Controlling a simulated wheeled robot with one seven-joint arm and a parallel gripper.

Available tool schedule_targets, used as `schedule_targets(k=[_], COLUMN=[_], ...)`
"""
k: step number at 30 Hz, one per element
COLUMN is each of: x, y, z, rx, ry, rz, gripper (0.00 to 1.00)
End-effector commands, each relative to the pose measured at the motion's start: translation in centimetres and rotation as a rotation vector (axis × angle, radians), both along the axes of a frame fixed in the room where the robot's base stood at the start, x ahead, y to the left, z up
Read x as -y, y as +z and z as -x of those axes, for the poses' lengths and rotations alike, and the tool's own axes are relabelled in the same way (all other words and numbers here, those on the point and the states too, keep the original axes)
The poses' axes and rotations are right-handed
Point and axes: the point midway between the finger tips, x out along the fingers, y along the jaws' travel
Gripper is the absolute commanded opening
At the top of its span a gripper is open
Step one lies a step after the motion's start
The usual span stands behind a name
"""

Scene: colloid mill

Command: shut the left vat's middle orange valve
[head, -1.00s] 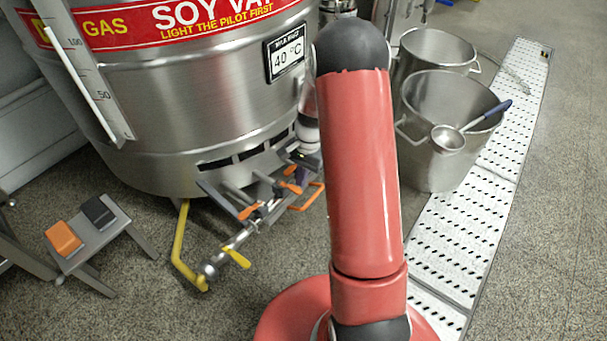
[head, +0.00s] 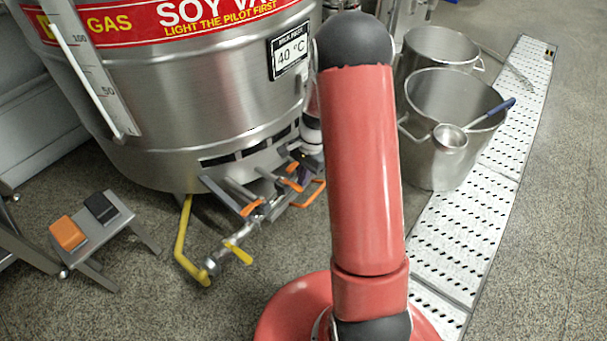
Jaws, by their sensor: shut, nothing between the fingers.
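The left vat (head: 200,90) is a big steel drum with a red "SOY VAT" band. Under its front lower edge is a burner manifold with small orange valve handles. The nearest orange handle (head: 251,207) sits at the left. The middle orange valve (head: 291,184) is up and to its right, with another orange handle (head: 292,167) just behind. My red arm stands in front, right of the valves. My gripper (head: 298,156) shows only as a small dark shape close to the rear handles, partly hidden by the arm. It looks shut and empty; whether it touches a handle is unclear.
A yellow handle (head: 238,254) and a yellow pipe (head: 188,245) are at the manifold's near end. An orange loop (head: 309,194) juts out right of the valves. A low pedal stand (head: 95,240) is left. Steel pots (head: 430,160) stand right, by a floor grate (head: 470,225).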

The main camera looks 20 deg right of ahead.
Motion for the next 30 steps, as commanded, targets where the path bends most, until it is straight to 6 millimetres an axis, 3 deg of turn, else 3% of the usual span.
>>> schedule_targets(k=[8,30], x=[-1.0,-5.2], y=[0.2,0.2], z=[1.0,2.3], rx=[-0.003,-0.001], ry=[-0.185,-0.89], rz=[-0.001,0.0], gripper=[0.0,0.0])
